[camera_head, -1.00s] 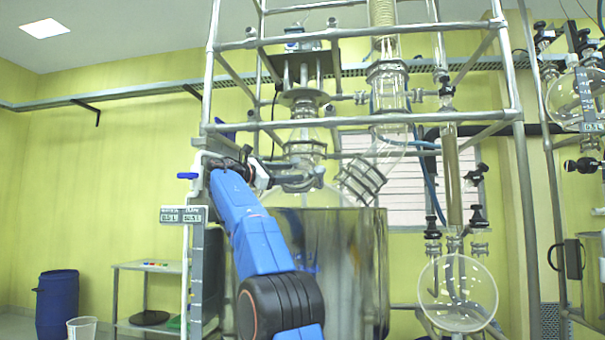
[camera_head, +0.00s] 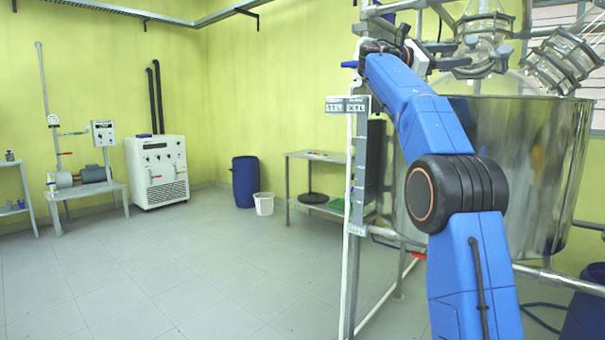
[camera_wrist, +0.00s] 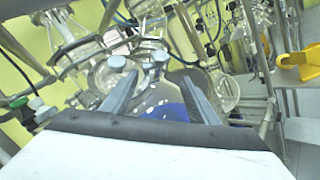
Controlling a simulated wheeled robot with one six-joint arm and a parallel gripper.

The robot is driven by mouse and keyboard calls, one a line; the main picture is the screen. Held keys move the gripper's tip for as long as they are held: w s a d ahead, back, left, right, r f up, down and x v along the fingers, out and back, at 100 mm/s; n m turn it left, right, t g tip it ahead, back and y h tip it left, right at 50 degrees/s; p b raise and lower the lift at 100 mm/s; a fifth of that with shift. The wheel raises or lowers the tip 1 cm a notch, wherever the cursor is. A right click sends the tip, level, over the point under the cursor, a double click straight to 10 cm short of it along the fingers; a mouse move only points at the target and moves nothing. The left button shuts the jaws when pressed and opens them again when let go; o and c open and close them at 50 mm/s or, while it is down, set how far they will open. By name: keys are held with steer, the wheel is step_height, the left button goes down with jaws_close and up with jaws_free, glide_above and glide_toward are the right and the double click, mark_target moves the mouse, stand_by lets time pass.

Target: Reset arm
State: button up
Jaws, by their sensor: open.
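My blue arm rises on the right of the head view, with its wrist beside the upper part of the steel-jacketed reactor vessel (camera_head: 545,150). My gripper shows in the wrist view (camera_wrist: 139,63), with two grey fingers apart and nothing held between them. Its fingertips point toward the reactor's glass neck and clamps (camera_wrist: 150,35); I cannot tell whether they touch anything.
A metal frame with a white pipe (camera_head: 352,230) stands just left of my arm. A side table (camera_head: 315,155), a blue drum (camera_head: 245,180), a white bucket (camera_head: 264,204) and a chiller (camera_head: 157,170) stand farther back. The tiled floor (camera_head: 190,270) at left is clear.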

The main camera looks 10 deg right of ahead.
steer(key=s+a+f+m+t+y, duration=0.2)
steer(key=s+a+f+y, duration=0.4)
steer(key=f, duration=1.5)
steer(key=s+a+f+m+t+y, duration=0.2)
steer(key=s+a+f+m+y, duration=0.2)
steer(key=s+a+f, duration=1)
steer(key=s+a+f+m+t+y, duration=0.2)
steer(key=s+a+f+y, duration=0.7)
steer(key=s+f, duration=1.3)
step_height(320, 180, down, 7)
steer(key=shift+s+a+f+m, duration=0.2)
steer(key=shift+s+a+m, duration=0.2)
steer(key=shift+a+m, duration=0.4)
